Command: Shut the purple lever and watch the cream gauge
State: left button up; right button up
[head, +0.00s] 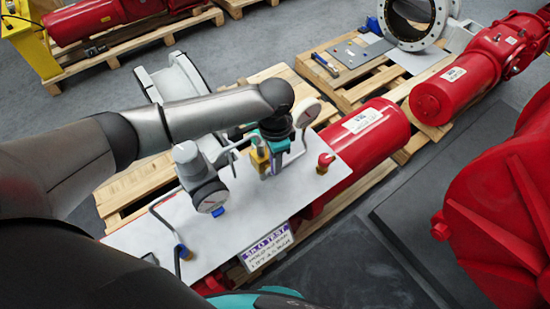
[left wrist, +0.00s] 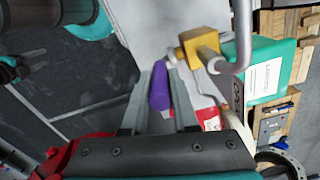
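The purple lever (left wrist: 160,87) lies between the two fingers of my left gripper (left wrist: 165,80) in the left wrist view. The fingers are close along both its sides and look shut on it. A brass-yellow valve body (left wrist: 198,47) stands beside the fingertips. In the head view my left gripper (head: 274,138) points down at the panel and hides the lever. I cannot tell which is cream.
The white panel (head: 130,238) carries bent pipes, a red knob (head: 325,162) and a purple-lettered sign (head: 266,246). A red cylinder (head: 370,138) lies behind it on a pallet. A large red housing (head: 505,200) fills the right. A dark shape (left wrist: 20,68), possibly my right gripper, is unclear.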

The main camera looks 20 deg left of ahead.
pick_arm(q)
grip_shut()
dwell(0.9)
